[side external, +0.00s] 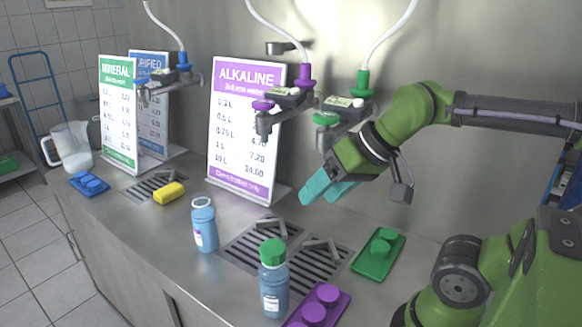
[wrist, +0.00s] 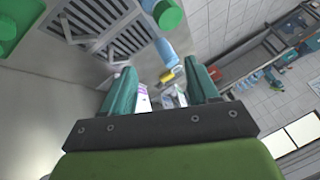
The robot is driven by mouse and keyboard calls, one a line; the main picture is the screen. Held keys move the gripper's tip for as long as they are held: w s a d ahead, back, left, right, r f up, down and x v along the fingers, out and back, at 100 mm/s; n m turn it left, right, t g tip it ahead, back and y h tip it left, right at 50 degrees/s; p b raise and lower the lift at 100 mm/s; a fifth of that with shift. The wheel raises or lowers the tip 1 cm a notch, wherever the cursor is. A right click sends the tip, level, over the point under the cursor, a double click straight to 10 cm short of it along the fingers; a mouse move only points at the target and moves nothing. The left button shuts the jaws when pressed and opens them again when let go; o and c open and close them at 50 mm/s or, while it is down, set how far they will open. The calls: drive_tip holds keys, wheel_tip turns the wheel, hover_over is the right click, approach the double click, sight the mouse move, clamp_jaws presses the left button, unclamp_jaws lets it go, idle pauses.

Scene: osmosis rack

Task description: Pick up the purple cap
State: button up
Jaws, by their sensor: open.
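Purple caps (side external: 313,313) sit on a purple tray (side external: 339,305) at the front edge of the counter in the side view. At least two caps show there, one behind the other. My gripper (side external: 328,190) is open and empty, with teal fingers. It is high above the counter, behind and above the purple tray and apart from it. In the wrist view the open fingers (wrist: 162,88) point toward the far end of the counter. I cannot make out the purple caps in the wrist view.
A blue bottle with a green cap (side external: 273,283) stands beside the purple tray. An open blue bottle (side external: 204,226) stands further left. A green tray (side external: 368,268) with green caps lies right. Signs, dispensers with hoses and a yellow object (side external: 168,193) are behind and left.

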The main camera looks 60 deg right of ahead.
wheel_tip(320, 180, up, 16)
drive_tip(key=m+g+y, duration=0.2)
drive_tip(key=m+g, duration=0.5)
drive_tip(key=g, duration=0.3)
hover_over(314, 311)
drive_tip(key=w+d, duration=0.1)
drive_tip(key=d, duration=0.1)
wheel_tip(314, 311, down, 37)
drive_tip(key=shift+r, duration=0.1)
drive_tip(key=x, duration=0.5)
drive_tip(key=shift+w+f, duration=0.2)
drive_tip(key=shift+f, duration=0.2)
drive_tip(key=c, duration=0.6)
